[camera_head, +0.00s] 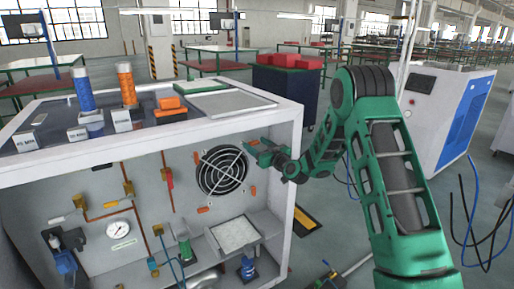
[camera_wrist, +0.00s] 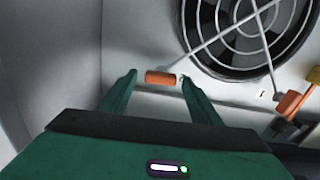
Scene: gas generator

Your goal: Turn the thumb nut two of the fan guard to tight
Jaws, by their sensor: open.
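The fan guard (camera_head: 222,171) is a round wire grille over a dark fan on the cabinet's inner back wall. It also shows at the upper right of the wrist view (camera_wrist: 250,45). In the wrist view, an orange thumb nut (camera_wrist: 160,77) lies between the fingertips of my open gripper (camera_wrist: 159,78). I cannot tell whether the fingers touch it. Another orange thumb nut (camera_wrist: 289,102) is farther right. Which is number two cannot be told.
The cabinet's side wall (camera_head: 291,170) stands close to the right of my gripper. A pressure gauge (camera_head: 118,229), copper pipes and valves occupy the left interior. A white plate (camera_head: 235,234) lies below the fan. Bottles and blocks stand on the cabinet top.

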